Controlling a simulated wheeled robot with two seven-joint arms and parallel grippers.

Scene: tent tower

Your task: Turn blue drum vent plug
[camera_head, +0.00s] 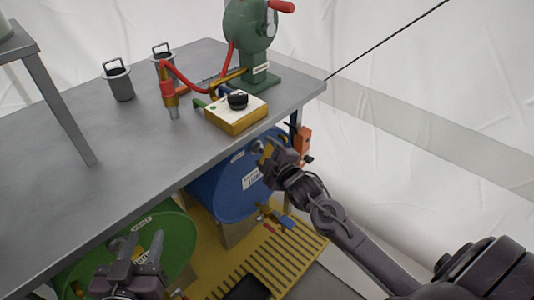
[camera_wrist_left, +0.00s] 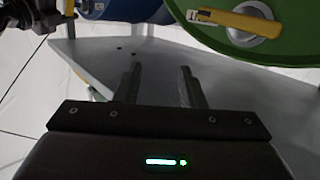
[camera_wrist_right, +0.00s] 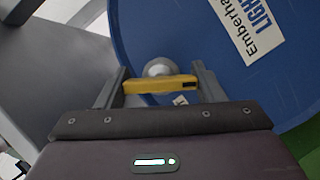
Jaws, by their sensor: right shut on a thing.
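The blue drum (camera_head: 222,187) lies on its side under the grey bench, its round end facing right. In the right wrist view the blue drum face (camera_wrist_right: 180,35) fills the top, with a grey round plug (camera_wrist_right: 158,68) and a yellow bar handle (camera_wrist_right: 160,85). My right gripper (camera_head: 266,152) is at this plug, and in its wrist view (camera_wrist_right: 160,84) the fingers are shut on the two ends of the yellow handle. My left gripper (camera_head: 142,248) is in front of the green drum (camera_head: 165,240). In the left wrist view its fingers (camera_wrist_left: 158,85) are apart with nothing between them.
The grey bench (camera_head: 60,165) overhangs the drums and carries a green hand-cranked device (camera_head: 248,35), a yellow-white box (camera_head: 235,112) and two dark cups. A yellow slatted pallet (camera_head: 265,262) is below. The green drum has its own yellow handle (camera_wrist_left: 240,22).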

